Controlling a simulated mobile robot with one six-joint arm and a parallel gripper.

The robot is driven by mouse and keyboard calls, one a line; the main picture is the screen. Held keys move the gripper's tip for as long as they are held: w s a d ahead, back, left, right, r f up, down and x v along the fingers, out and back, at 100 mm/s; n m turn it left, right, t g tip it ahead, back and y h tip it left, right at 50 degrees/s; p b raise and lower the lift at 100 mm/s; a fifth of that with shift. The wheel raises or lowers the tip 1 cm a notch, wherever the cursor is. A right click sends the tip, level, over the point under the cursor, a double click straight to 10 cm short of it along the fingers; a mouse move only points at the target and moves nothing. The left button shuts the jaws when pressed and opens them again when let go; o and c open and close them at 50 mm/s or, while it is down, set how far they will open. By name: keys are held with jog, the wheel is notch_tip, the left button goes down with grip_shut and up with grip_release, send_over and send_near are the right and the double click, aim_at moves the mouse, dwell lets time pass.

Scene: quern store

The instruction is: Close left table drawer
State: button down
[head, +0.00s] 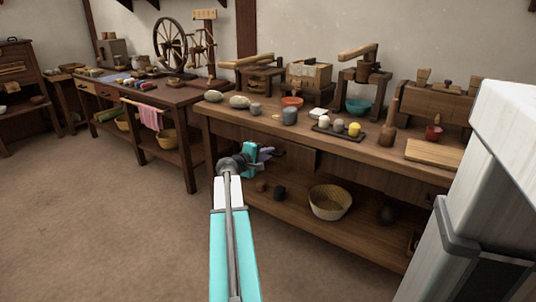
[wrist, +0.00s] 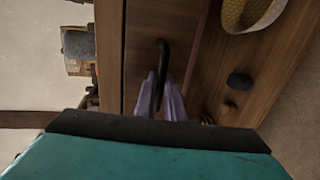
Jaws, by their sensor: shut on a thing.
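The left table drawer shows in the head view as a dark wooden front (head: 300,160) under the near worktable's top, partly hidden by my gripper. In the wrist view its front (wrist: 140,75) fills the middle, with a dark curved handle (wrist: 163,55) on it. My gripper (head: 266,153) is at this front, and its pale purple fingers (wrist: 168,98) are shut on the handle, one on each side of it. How far the drawer stands out from the table is hard to tell.
The worktable (head: 385,156) carries stones, pots, a dark tray and wooden presses. Its lower shelf (head: 300,222) holds a woven basket (head: 330,202) and dark round things. A second table (head: 190,97) with a spinning wheel (head: 170,45) stands at left. The floor (head: 110,210) in front is clear.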

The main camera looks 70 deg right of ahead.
jog(key=d, duration=0.3)
jog(key=shift+s+d+r, duration=0.1)
jog(key=shift+s+d, duration=0.1)
jog(key=shift+s, duration=0.2)
jog(key=c, duration=1.8)
grip_release()
jog(key=shift+d, duration=0.1)
jog(key=shift+c, duration=0.2)
jog(key=shift+r+p, duration=0.1)
jog(key=shift+p, duration=0.2)
jog(key=p+v, duration=0.3)
jog(key=v, duration=1.1)
jog(key=shift+f, duration=0.35)
